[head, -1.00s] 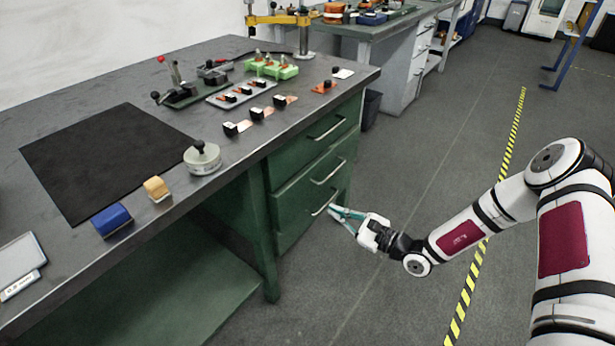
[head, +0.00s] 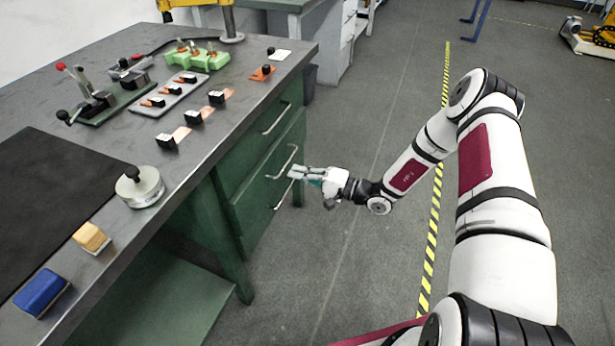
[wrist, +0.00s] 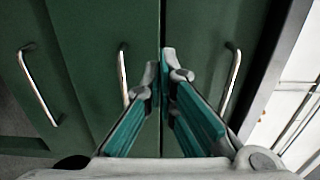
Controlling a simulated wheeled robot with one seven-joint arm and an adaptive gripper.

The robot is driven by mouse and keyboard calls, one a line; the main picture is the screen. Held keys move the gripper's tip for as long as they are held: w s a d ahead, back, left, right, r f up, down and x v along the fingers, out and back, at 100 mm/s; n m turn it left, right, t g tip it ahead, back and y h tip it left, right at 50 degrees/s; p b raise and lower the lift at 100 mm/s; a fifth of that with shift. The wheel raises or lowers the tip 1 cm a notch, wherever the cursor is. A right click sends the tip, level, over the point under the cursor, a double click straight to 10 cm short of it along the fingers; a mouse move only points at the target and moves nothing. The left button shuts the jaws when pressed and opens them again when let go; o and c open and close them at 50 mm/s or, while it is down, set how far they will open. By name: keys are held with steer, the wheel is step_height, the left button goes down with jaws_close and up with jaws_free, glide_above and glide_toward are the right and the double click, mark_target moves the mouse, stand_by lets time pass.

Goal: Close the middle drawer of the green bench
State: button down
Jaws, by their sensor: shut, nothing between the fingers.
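The green bench (head: 222,126) has a stack of drawers with metal bar handles under its dark top. The middle drawer (head: 250,180) has its handle (head: 285,162) just left of my gripper (head: 291,173). In the wrist view the drawers appear turned sideways, with the middle drawer's front (wrist: 98,45) left of centre and its handle (wrist: 122,72) beside my fingers (wrist: 164,82). My gripper is shut and empty, its tips in front of the seam between the middle and top drawers. The middle drawer seems to stand slightly out; contact cannot be told.
The top drawer's handle (wrist: 231,78) is right of my fingers, the bottom drawer's handle (wrist: 38,86) far left. On the bench lie a black mat (head: 50,185), a round weight (head: 140,187) and small blocks. Floor right of the bench is clear to the striped tape (head: 433,225).

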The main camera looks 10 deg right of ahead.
mark_target(264, 164)
steer(key=b+x, duration=0.1)
steer(key=x, duration=0.7)
steer(key=x, duration=0.2)
steer(key=shift+w+a, duration=0.1)
steer(key=shift+a, duration=0.15)
steer(key=shift+w, duration=0.1)
steer(key=shift+r, duration=0.1)
